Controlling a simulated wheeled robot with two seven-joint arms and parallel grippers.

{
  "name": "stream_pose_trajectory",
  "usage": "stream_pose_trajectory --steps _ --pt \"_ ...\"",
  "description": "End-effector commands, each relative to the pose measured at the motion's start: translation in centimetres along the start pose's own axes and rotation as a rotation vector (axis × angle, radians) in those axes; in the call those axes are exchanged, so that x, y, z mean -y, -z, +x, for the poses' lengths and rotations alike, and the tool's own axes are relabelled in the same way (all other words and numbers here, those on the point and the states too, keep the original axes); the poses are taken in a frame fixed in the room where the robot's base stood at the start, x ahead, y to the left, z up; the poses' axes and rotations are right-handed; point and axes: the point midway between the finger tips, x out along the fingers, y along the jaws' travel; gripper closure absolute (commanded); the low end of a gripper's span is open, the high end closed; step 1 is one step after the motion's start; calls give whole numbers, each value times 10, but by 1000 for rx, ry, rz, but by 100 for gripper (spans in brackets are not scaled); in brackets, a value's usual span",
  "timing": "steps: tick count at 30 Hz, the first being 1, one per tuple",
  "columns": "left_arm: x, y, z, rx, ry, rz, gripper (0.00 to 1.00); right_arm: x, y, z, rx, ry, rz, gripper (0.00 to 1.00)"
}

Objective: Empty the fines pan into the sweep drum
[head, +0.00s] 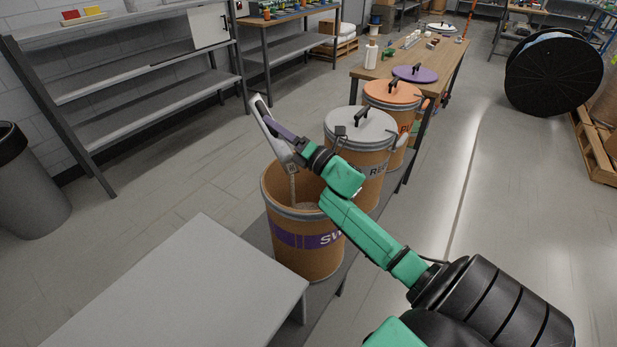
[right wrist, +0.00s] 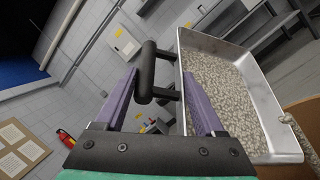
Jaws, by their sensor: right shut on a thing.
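The sweep drum (head: 282,254), brown with a purple band partly reading "SW", stands open below my right gripper (head: 284,133). My right gripper is shut on the black handle (right wrist: 148,75) of the grey metal fines pan (head: 265,116). The pan is steeply tilted above the drum's back rim. In the right wrist view the pan (right wrist: 279,122) holds a layer of pale pellets (right wrist: 225,95), and some are at its lower right corner. A pale stream (head: 293,186) drops from the pan into the drum, where pale material shows. My left gripper is out of view.
A purple lid (head: 415,74) lies on the wooden table (head: 385,66). A grey table (head: 170,290) is close at front left.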

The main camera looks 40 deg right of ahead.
Motion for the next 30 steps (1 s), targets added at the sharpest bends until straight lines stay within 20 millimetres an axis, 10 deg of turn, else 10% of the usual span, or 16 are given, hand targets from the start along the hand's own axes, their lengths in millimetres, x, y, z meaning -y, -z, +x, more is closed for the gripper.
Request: stream_pose_trajectory --steps 30 --pt "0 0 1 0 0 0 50 10 -30 -14 55 -29 93 100"
